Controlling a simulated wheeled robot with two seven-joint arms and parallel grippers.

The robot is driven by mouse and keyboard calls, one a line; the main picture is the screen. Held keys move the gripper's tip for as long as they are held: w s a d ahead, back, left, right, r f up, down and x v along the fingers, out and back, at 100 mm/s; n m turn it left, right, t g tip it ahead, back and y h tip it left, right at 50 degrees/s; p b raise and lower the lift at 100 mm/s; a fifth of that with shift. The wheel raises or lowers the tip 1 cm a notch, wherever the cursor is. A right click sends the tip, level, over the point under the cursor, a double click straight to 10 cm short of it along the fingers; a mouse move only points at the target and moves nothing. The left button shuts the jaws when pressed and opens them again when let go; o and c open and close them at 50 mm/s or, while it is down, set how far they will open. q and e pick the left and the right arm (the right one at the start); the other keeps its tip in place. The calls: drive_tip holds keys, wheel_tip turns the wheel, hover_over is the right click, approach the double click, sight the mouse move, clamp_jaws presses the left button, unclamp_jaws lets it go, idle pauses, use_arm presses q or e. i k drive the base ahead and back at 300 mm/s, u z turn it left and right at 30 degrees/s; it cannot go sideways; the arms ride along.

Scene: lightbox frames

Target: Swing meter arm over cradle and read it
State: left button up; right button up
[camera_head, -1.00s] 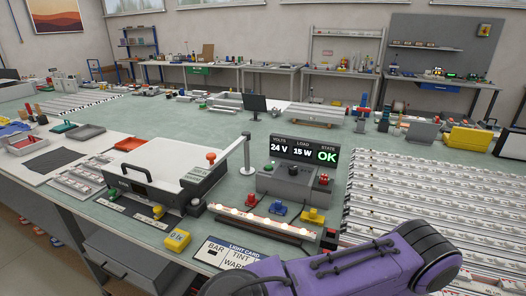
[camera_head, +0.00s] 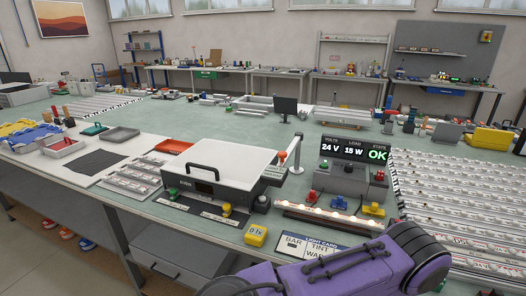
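The meter arm (camera_head: 297,153) is a pale post with a short bar at its top, standing at the right rear corner of the white-lidded box (camera_head: 222,163). The cradle (camera_head: 330,219) is a long low holder in front of the power supply, with a row of glowing lamps along it. The meter arm's bar is not over the cradle. The power supply (camera_head: 345,178) reads 24 V, 15 W and OK. A light card (camera_head: 303,247) lies in front of the cradle, partly hidden by my purple arm. Neither gripper shows.
A yellow 0.1x block (camera_head: 255,235) stands left of the card. Red, blue and yellow clamps sit near the cradle. Rows of light strips (camera_head: 455,205) fill the right side. Grey and red trays (camera_head: 122,134) lie at left. Green mat is free behind the box.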

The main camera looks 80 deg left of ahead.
sight(274, 176)
drive_tip(key=u, duration=1.65)
